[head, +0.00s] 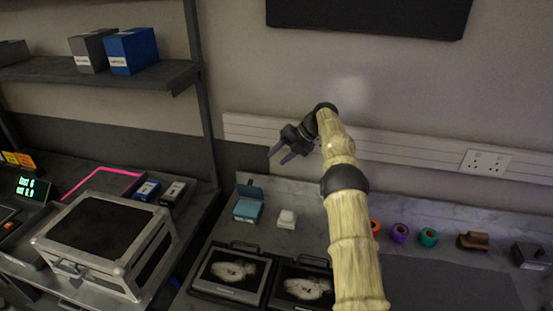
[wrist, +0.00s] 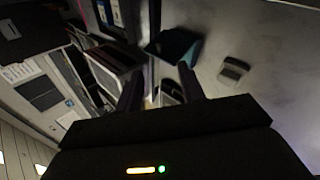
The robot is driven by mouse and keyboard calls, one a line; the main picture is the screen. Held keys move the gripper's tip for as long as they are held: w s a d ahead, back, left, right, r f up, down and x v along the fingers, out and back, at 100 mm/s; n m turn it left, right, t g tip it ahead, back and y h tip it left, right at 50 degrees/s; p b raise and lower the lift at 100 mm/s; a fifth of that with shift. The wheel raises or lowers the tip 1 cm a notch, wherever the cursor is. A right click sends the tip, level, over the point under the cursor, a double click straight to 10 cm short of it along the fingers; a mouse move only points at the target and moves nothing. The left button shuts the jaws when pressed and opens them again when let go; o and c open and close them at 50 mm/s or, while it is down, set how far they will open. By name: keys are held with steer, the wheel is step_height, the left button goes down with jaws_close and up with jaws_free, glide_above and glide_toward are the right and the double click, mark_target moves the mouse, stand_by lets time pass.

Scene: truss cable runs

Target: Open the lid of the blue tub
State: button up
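The blue tub (head: 247,211) is a small teal box on the grey counter, left of centre in the head view. A teal panel (head: 250,191) with a dark patch stands up at its back edge and looks like its lid, raised; I cannot tell how far. In the wrist view the tub (wrist: 174,45) is a dark teal shape beyond the fingertips. My gripper (head: 281,155) is in the air above and to the right of the tub, apart from it. Its two purple fingers are spread with nothing between them; they also show in the wrist view (wrist: 160,84).
A small white box (head: 287,219) stands just right of the tub. Dark trays (head: 231,270) lie in front. A metal-framed case (head: 98,240) and a shelf upright (head: 200,100) are at left. Purple and teal rings (head: 399,232) sit at right. A white wall trunking runs behind.

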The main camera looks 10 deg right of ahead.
steer(key=c, duration=0.6)
steer(key=shift+n, duration=0.3)
jaws_close()
steer(key=s+f+m+h, duration=0.1)
steer(key=s+m+h, duration=0.7)
steer(key=s+m, duration=2.7)
steer(key=s, duration=0.7)
steer(key=shift+d+f+t, duration=0.15)
steer(key=shift+f+t, duration=0.25)
steer(key=shift+d, duration=0.1)
